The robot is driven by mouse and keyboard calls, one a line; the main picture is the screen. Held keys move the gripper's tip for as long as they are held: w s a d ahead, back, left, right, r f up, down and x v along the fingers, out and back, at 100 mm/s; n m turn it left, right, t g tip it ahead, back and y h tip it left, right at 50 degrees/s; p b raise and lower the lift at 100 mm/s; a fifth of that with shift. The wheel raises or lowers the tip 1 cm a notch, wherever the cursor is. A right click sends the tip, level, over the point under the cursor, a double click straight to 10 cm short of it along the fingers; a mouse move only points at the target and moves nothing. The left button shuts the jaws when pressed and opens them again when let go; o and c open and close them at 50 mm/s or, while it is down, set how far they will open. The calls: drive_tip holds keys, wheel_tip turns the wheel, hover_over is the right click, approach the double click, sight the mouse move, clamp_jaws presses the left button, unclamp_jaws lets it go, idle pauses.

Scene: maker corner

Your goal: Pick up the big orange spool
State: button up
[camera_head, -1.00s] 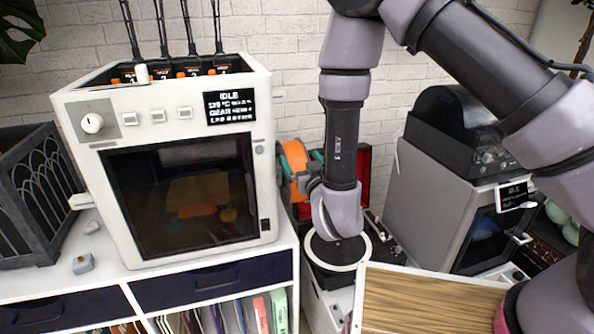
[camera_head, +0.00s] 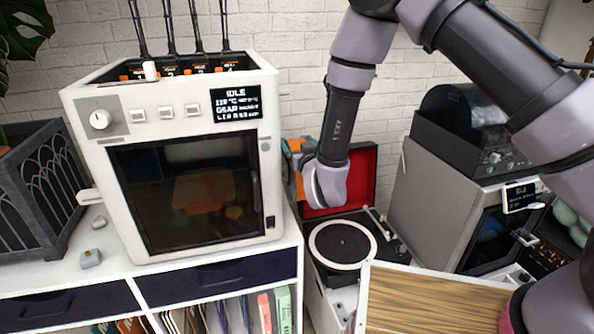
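The big orange spool (camera_head: 291,160) stands behind the right side of the white 3D printer, by the brick wall. Only a narrow part of it shows, between the printer's edge and my wrist. My arm reaches down from the upper right, and its wrist end is right in front of the spool in the picture. My gripper's fingers are hidden behind my wrist, so I cannot see whether they touch the spool.
The white 3D printer (camera_head: 88,170) stands close on the left, on a white cabinet. A turntable (camera_head: 322,262) with an open red lid (camera_head: 362,175) is below and right of my wrist. A grey machine (camera_head: 425,200) stands further right. A wooden board (camera_head: 430,300) is in front.

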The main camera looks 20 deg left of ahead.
drive_tip(key=c, duration=1)
drive_tip(key=shift+r, duration=0.1)
drive_tip(key=shift+c, duration=0.7)
drive_tip(key=shift+r, duration=0.1)
